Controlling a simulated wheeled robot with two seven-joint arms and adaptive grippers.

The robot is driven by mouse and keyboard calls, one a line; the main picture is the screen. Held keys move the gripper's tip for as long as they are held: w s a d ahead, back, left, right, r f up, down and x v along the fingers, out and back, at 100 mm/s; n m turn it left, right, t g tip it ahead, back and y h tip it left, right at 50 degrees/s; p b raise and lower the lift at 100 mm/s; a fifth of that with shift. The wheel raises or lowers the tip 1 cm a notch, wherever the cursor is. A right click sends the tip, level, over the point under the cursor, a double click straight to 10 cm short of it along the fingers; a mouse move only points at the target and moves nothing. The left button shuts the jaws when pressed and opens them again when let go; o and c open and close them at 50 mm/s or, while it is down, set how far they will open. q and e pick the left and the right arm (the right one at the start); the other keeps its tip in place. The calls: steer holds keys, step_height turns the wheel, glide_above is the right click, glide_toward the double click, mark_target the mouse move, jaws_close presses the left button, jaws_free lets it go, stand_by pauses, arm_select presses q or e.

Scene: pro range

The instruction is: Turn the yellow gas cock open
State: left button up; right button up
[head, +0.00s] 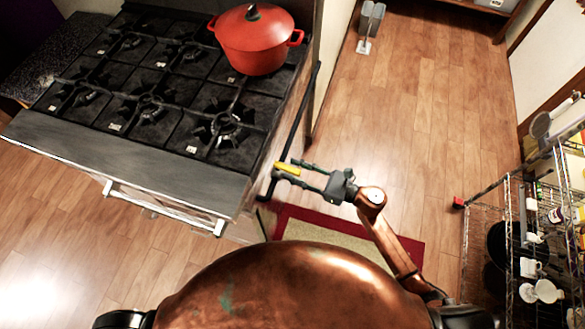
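The yellow gas cock (287,168) is a small yellow lever on a dark pipe at the right side of the stove, near its front corner. It points roughly sideways, across the pipe. My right gripper (286,170) reaches in from the right at the cock. Its two dark fingers are spread, one above and one below the yellow lever in the picture. Whether either finger touches the lever is too small to tell. My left gripper is not in view.
The black stove (160,85) fills the upper left, with a red pot (254,40) on its back right burner. A front rail (160,205) sticks out. A red-bordered mat (410,250) lies below my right arm. A wire rack (510,230) stands right. Floor between is clear.

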steer(key=shift+w+a, duration=0.25)
steer(key=shift+a, duration=0.2)
jaws_close()
stand_by(0.5)
